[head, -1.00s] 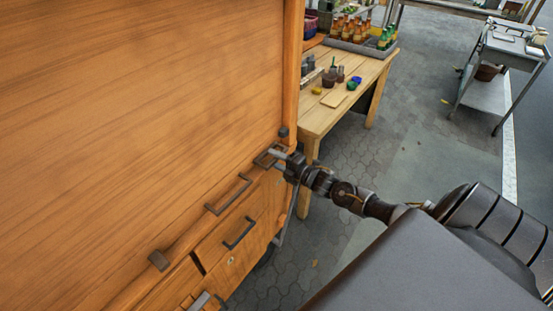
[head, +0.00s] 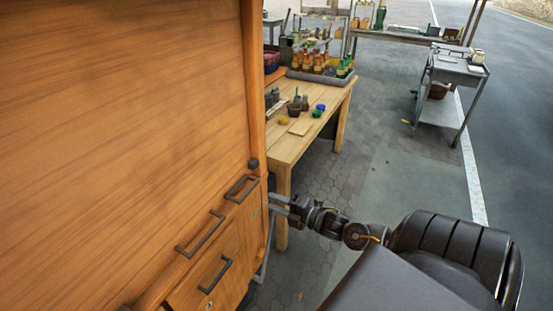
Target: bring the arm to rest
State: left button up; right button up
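My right arm comes in from the lower right of the head view. Its gripper (head: 280,204) is just right of the wooden cabinet's corner, near the upper dark handle (head: 242,187). Its two fingers look spread with a gap between them and nothing held. There is a small gap in the picture between the fingertips and that handle. My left gripper is not in view.
The large wooden cabinet (head: 120,120) fills the left side, with more handles (head: 200,234) and a drawer front (head: 222,258). A wooden table (head: 290,146) with bottles and small pots stands behind. A metal cart (head: 446,110) is far right. Paved floor between is open.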

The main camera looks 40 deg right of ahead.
dwell(0.6)
jog(key=s+d+f+m+g+h, duration=0.2)
jog(key=d+f+m+h, duration=0.15)
jog(key=f, duration=0.35)
jog(key=s+d+f+m+g+h, duration=0.1)
jog(key=s+d+f+m+h, duration=0.1)
jog(key=d+f+m, duration=0.45)
jog(key=s+f+m+g+h, duration=0.1)
jog(key=s+f+m+g, duration=0.15)
jog(key=s+f, duration=0.45)
jog(key=s+f+m+g+h, duration=0.1)
jog(key=s+f+g, duration=0.25)
jog(key=f, duration=0.75)
jog(key=s+a+f+m+g, duration=0.25)
jog(key=s+a+f, duration=0.35)
jog(key=s+f, duration=0.3)
jog(key=s+a+f+m+g, duration=0.25)
jog(key=s+a+f, duration=0.3)
jog(key=s, duration=0.55)
jog(key=s+a+f+g+y, duration=0.1)
jog(key=s+a+f, duration=0.1)
jog(key=a, duration=0.5)
jog(key=s+a+f+g+y, duration=0.1)
jog(key=s+a+f, duration=0.1)
jog(key=s+a, duration=0.3)
jog(key=a, duration=0.2)
jog(key=shift+a+f, duration=0.2)
jog(key=shift+a, duration=0.15)
